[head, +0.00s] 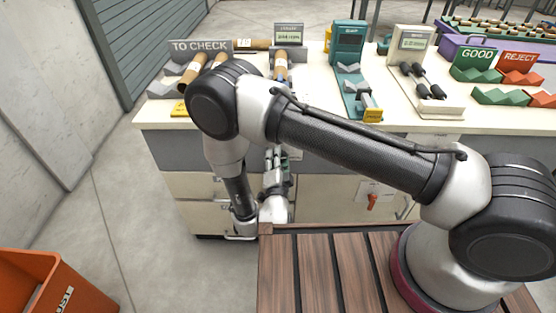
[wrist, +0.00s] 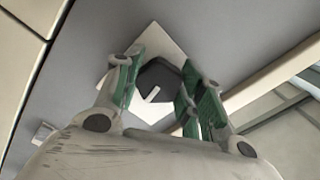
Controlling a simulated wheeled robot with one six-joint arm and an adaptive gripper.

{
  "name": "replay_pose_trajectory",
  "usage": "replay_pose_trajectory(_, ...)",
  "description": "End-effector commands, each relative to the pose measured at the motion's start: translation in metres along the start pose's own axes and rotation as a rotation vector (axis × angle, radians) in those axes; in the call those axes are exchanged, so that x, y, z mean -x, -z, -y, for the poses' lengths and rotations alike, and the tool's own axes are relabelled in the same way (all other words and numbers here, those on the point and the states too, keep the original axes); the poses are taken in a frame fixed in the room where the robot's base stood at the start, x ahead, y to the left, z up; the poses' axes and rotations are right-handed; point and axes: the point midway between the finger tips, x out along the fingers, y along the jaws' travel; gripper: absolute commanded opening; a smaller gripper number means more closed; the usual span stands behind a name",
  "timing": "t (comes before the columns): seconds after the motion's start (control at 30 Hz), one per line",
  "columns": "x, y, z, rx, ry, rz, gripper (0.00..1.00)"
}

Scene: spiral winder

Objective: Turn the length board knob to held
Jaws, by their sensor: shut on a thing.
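A black knob (wrist: 158,74) with a white pointer line sits on a pale square plate (wrist: 152,42) on the grey front panel (wrist: 215,28). The pointer line slants toward the lower left in the wrist view. The green fingers of my gripper (wrist: 161,90) are on both sides of the knob, shut on it. In the head view my gripper (head: 277,160) is at the grey front of the bench, and the knob and plate are hidden behind it and my arm. No lettering on the plate can be read.
A small display unit (head: 289,33) stands on the bench top (head: 310,112) above my gripper. A TO CHECK rack (head: 201,46) is at its left. A red switch (head: 372,201) is on the bench front to the right. An orange bin (head: 50,285) stands at lower left.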

Motion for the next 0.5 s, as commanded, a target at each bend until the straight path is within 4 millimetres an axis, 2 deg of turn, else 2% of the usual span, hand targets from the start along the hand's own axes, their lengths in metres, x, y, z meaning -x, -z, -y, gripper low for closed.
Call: replay_pose_trajectory(0.5, 0.0004, 0.0007, 0.0013, -0.467, -0.002, 0.0, 0.15)
